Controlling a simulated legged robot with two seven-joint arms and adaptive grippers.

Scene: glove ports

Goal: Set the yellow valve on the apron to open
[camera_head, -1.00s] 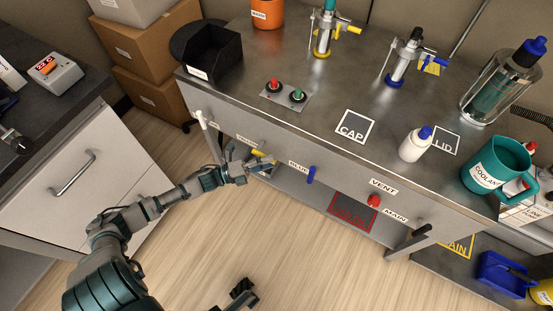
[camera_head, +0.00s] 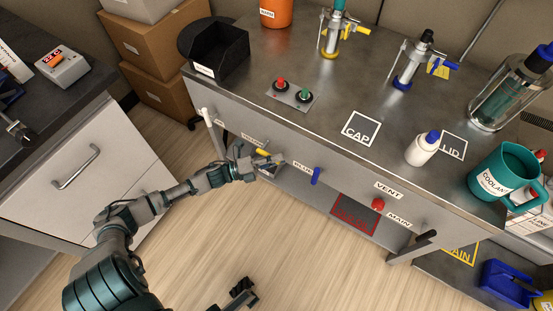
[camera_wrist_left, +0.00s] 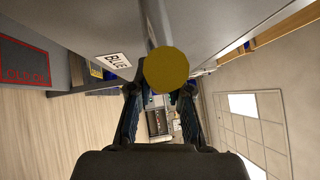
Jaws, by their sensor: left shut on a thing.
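The yellow valve (camera_head: 262,152) sits on the front apron of the steel bench, left of the blue valve (camera_head: 316,176). My left gripper (camera_head: 272,162) is at the yellow valve and shut on its handle, partly hiding it. In the left wrist view, the handle's round yellow end (camera_wrist_left: 166,68) fills the space in front of the two dark fingers (camera_wrist_left: 160,105). The handle's exact angle is hard to tell. A dark gripper part (camera_head: 240,290), which appears to be my right gripper, is low in the head view, away from the bench; its jaw state is unclear.
Along the apron to the right are a red vent knob (camera_head: 377,203) and a black main handle (camera_head: 425,238). A white lever (camera_head: 207,117) is at the left end. A white drawer cabinet (camera_head: 75,170) stands left. The floor in front is clear.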

